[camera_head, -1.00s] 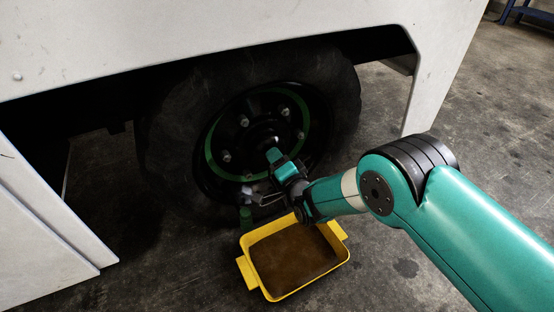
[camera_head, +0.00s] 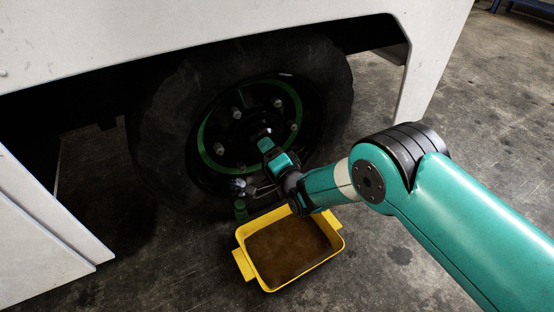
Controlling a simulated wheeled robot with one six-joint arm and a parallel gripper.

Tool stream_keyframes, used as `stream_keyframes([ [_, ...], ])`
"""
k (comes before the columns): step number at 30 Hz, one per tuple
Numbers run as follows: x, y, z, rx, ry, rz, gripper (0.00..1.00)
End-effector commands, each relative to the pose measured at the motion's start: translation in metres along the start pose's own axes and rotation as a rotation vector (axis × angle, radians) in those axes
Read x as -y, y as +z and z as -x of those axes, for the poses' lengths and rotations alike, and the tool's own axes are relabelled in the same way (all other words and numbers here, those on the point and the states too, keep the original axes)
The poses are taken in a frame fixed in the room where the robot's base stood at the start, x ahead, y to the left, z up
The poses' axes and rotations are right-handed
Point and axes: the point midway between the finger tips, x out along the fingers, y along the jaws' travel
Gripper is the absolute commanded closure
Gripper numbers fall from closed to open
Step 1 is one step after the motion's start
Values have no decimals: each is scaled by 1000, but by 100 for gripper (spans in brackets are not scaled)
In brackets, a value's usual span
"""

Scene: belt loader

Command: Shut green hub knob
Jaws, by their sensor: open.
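A small green knob-like part (camera_head: 240,210) shows low in front of the black wheel, just above the yellow tray. A silvery fitting (camera_head: 238,186) sits above it at the lower edge of the hub (camera_head: 240,125). The hub is black with a green ring and several bolts. My gripper (camera_head: 262,168) is open in front of the lower right of the hub, up and right of the green part and apart from it in the picture. Its jaws look empty. The gripper partly hides the hub, and its exact depth cannot be told.
A yellow tray (camera_head: 240,240) with a brown bottom stands on the floor below the wheel. The tyre (camera_head: 165,130) sits under the white body panel (camera_head: 200,30). A white panel (camera_head: 40,230) stands at the lower left.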

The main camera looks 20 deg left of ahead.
Motion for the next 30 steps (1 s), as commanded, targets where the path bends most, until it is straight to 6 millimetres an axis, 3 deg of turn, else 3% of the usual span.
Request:
stream_keyframes([
  [5,4,-2,16,2,5,1,33],
  [12,7,-4,61,-1,8,-3,33],
  [30,7,-3,103,0,4,-1,33],
])
